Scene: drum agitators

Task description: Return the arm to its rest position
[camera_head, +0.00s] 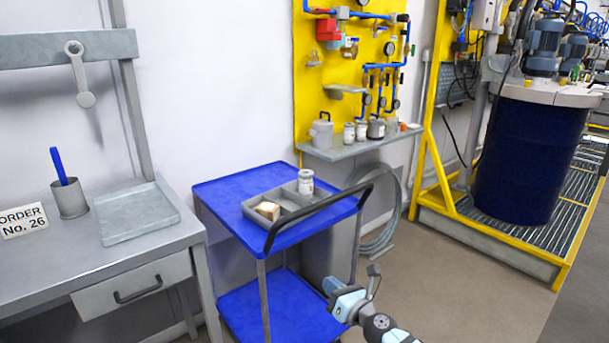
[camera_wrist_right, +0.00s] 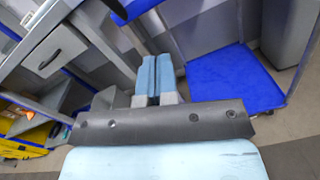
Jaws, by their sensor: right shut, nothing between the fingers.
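My right arm comes in from the bottom of the head view. Its gripper (camera_head: 329,287) is in front of the blue cart's (camera_head: 225,186) right side, below the level of its top shelf. In the right wrist view the two light-blue fingers (camera_wrist_right: 156,76) lie together, with nothing between them. The cart's lower blue shelf (camera_wrist_right: 232,80) shows beyond and to the right of them. The gripper appears apart from the cart. My left gripper is not in view.
A grey workbench (camera_head: 90,267) stands left. A yellow-framed station with a dark blue drum (camera_head: 522,155) stands right. Floor between is clear.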

